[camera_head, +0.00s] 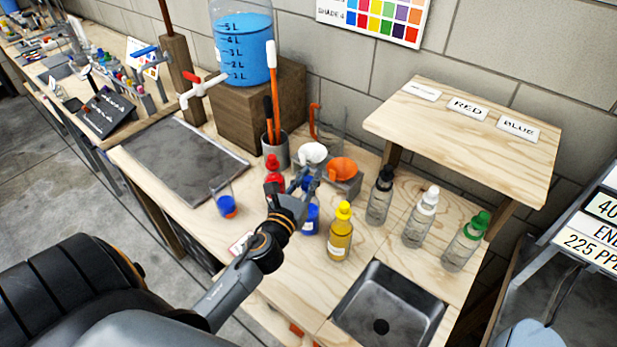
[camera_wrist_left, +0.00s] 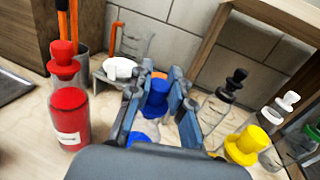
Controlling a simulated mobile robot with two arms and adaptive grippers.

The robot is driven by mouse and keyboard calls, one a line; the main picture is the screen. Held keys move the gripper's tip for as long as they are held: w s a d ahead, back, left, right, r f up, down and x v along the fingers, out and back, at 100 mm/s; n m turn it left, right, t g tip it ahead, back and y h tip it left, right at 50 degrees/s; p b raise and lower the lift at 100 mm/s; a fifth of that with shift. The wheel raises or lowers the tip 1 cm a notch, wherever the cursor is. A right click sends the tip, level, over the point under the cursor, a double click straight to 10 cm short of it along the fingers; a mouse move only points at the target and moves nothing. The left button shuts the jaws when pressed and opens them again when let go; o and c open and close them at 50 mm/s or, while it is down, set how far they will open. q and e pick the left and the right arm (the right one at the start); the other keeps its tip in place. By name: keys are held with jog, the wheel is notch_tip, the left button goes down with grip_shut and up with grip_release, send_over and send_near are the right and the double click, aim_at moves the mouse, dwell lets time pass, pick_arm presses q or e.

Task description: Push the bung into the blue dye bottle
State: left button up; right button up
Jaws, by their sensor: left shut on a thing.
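The blue dye bottle (camera_head: 311,220) stands upright on the wooden bench, partly hidden behind my left gripper (camera_head: 303,183). In the left wrist view the fingers of my left gripper (camera_wrist_left: 156,88) are on either side of the blue bung (camera_wrist_left: 156,98) and shut on it. The bung is over the bottle's top; how deep it sits in the neck is hidden. Some blue (camera_wrist_left: 141,134) of the bottle shows below between the fingers. My right gripper is not in view.
A red bottle (camera_head: 274,172) stands close to the left, a yellow bottle (camera_head: 341,240) to the right. Black, white and green-capped bottles stand further right. White (camera_head: 313,152) and orange (camera_head: 342,169) funnels are behind. A blue-filled beaker (camera_head: 227,207) is left. A sink (camera_head: 390,306) is in front.

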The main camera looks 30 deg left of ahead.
pick_arm(q)
jog(key=o, duration=1.4)
jog(key=shift+r, duration=0.1)
jog(key=shift+r+p, duration=3.45)
jog(key=shift+p, duration=0.1)
jog(key=shift+f, duration=0.1)
